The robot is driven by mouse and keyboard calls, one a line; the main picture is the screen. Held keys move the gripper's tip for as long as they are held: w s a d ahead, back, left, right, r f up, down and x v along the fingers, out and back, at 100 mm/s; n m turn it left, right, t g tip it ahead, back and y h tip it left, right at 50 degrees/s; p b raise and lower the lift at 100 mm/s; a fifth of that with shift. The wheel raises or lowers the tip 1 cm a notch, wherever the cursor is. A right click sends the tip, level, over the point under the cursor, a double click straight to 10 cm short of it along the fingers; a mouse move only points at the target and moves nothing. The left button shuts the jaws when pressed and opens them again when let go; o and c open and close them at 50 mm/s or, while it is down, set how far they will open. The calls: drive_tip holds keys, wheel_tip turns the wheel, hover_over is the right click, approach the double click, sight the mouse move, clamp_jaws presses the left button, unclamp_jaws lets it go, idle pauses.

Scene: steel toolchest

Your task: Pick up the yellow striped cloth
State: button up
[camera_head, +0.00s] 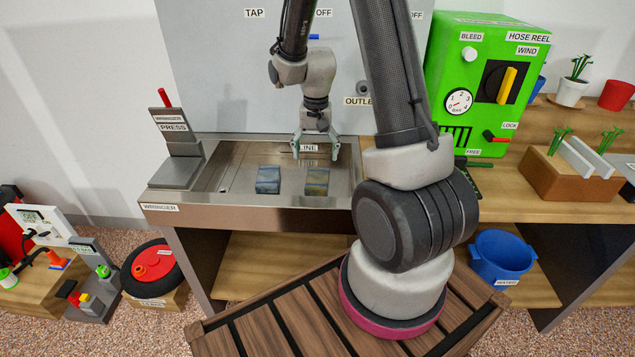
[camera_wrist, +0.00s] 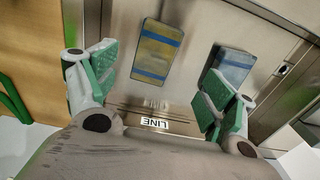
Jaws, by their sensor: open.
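The yellow striped cloth (camera_head: 317,181) lies flat in the steel sink tray, on the right of two cloths. In the wrist view the yellow cloth (camera_wrist: 158,52), with blue stripes, lies ahead of and between my fingers. My gripper (camera_head: 318,152) is open and empty over the back of the tray, near the LINE label. In the wrist view its green-padded fingers (camera_wrist: 157,88) are spread wide and apart from the cloth. A blue-grey cloth (camera_head: 268,180) lies to the left; the wrist view shows it on the right (camera_wrist: 231,66), partly behind a finger.
The steel tray (camera_head: 222,190) has a raised rim. A wringer press (camera_head: 176,150) stands at its left. A green hose reel box (camera_head: 480,75) stands to the right. A blue bucket (camera_head: 502,257) sits on the lower shelf.

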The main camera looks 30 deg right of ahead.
sight(317, 177)
drive_tip(key=f, duration=0.3)
drive_tip(key=d+f, duration=0.1)
drive_tip(key=f, duration=0.3)
drive_tip(key=w+f, duration=0.1)
drive_tip(key=f, duration=0.2)
drive_tip(key=shift+d+f, duration=0.15)
drive_tip(key=shift+f, duration=0.1)
drive_tip(key=shift+c, duration=0.4)
drive_tip(key=c, duration=1)
